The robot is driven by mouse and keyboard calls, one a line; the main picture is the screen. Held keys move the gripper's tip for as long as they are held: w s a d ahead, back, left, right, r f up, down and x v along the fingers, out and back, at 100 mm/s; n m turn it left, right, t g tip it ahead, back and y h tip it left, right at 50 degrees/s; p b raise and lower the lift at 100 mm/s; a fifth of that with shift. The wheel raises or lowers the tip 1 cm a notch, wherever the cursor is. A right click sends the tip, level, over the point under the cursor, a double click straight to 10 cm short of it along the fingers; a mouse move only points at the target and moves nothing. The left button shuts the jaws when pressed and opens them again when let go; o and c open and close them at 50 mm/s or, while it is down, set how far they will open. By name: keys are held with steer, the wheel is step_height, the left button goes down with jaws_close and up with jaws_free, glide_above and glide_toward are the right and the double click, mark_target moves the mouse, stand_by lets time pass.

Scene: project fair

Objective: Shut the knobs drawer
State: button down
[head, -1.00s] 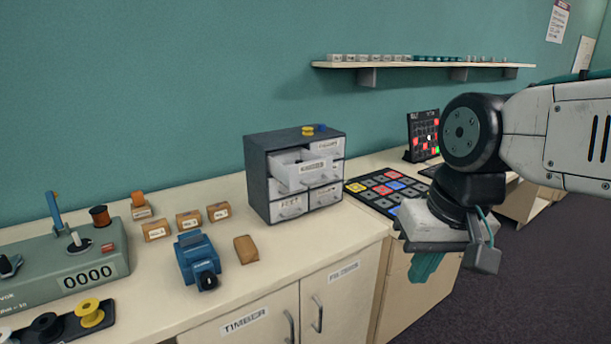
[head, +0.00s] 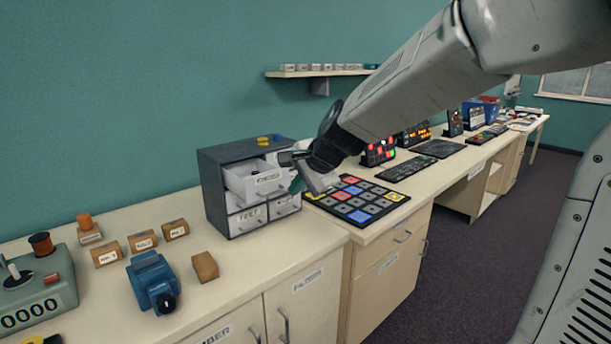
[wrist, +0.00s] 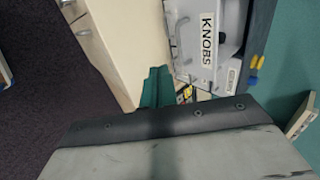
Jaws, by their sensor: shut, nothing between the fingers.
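The small grey drawer cabinet (head: 216,190) stands on the counter against the teal wall. Its KNOBS drawer (head: 250,184), white with a label and handle, is pulled out at the upper left; the drawers below it look shut. The KNOBS drawer front also shows in the wrist view (wrist: 205,35). My gripper (head: 297,184) is shut and empty, just right of the drawer front in the head view, with teal fingers (wrist: 157,88) showing in the wrist view. I cannot tell whether the fingers touch the drawer. My arm hides the cabinet's upper right part.
A button pad (head: 358,199) with coloured keys lies right of the cabinet. Small brown boxes (head: 205,267) and a blue device (head: 153,283) stand to the left. Yellow and blue items lie on the cabinet top. The counter in front of the cabinet is clear.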

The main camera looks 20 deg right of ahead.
mark_target(256, 177)
steer(key=w, duration=0.1)
steer(key=w+a+f, duration=0.1)
steer(key=w, duration=0.1)
steer(key=w+f, duration=0.1)
steer(key=w, duration=0.1)
steer(key=shift+a+f, duration=0.2)
steer(key=shift+a, duration=0.2)
